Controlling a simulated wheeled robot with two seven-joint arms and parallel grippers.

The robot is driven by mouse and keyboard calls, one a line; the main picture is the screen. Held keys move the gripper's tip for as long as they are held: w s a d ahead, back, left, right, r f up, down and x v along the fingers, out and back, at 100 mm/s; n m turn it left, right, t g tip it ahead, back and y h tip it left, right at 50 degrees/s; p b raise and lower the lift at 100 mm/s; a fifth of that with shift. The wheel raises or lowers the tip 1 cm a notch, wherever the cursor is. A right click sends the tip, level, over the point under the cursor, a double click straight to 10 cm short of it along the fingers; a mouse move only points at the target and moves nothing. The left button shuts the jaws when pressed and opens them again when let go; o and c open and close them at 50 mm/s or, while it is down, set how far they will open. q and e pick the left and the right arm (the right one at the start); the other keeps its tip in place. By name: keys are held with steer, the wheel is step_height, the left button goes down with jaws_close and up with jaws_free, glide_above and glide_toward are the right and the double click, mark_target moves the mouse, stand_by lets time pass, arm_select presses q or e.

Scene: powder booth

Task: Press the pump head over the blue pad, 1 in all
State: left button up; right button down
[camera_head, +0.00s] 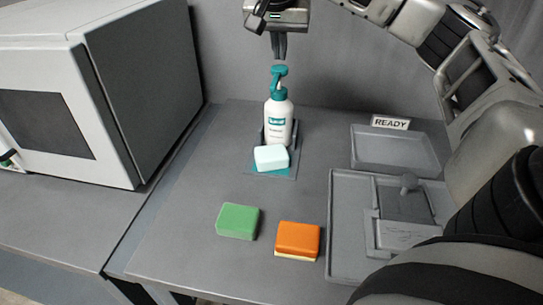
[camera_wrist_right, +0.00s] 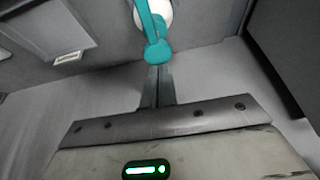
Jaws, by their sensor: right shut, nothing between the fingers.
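A white pump bottle (camera_head: 278,119) with a teal pump head (camera_head: 279,71) stands upright in a grey holder at the back of the table. A pale, nearly white block (camera_head: 271,157) lies in front of the bottle, with a teal-blue pad (camera_head: 284,171) showing at its lower edge. My right gripper (camera_head: 279,57) is shut and empty, pointing down just above the pump head. In the right wrist view, the fingertips (camera_wrist_right: 157,68) appear close to the pump head (camera_wrist_right: 158,50); I cannot tell whether they touch. My left gripper is not in view.
A green sponge (camera_head: 238,221) and an orange sponge (camera_head: 297,239) lie nearer the front. Grey trays (camera_head: 342,225) and a READY sign (camera_head: 390,122) are at the right. A large box-shaped appliance (camera_head: 140,80) stands at the left. The table's left front is clear.

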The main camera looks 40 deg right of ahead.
steer(key=shift+r, duration=0.15)
step_height(320, 180, up, 4)
steer(key=p, duration=0.4)
steer(key=shift+r+p, duration=0.2)
steer(key=shift+p, duration=0.15)
steer(key=shift+r, duration=0.25)
steer(key=shift+r+b, duration=0.3)
steer(key=shift+r, duration=0.15)
